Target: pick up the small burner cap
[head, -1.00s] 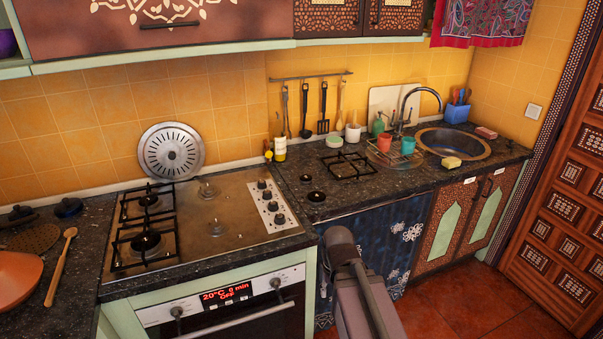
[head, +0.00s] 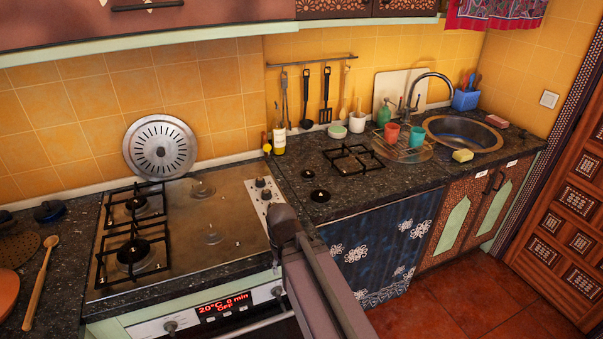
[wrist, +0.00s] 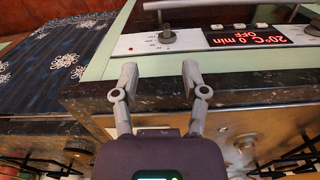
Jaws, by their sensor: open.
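Two dark round caps lie on the black speckled counter just right of the stove in the head view. The smaller burner cap (head: 307,174) is behind the larger burner cap (head: 320,195). In the wrist view my gripper (wrist: 160,82) is open, its two fingers apart with nothing held between them. It is over the front edge of the counter by the oven panel (wrist: 180,40). My arm hides the gripper in the head view.
The steel stove (head: 235,220) has black grates (head: 135,235) on its left. A black grate (head: 352,158) sits on the counter right of the caps. A bottle (head: 279,140) stands behind them. A dish rack (head: 405,150) and sink (head: 460,133) are farther right.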

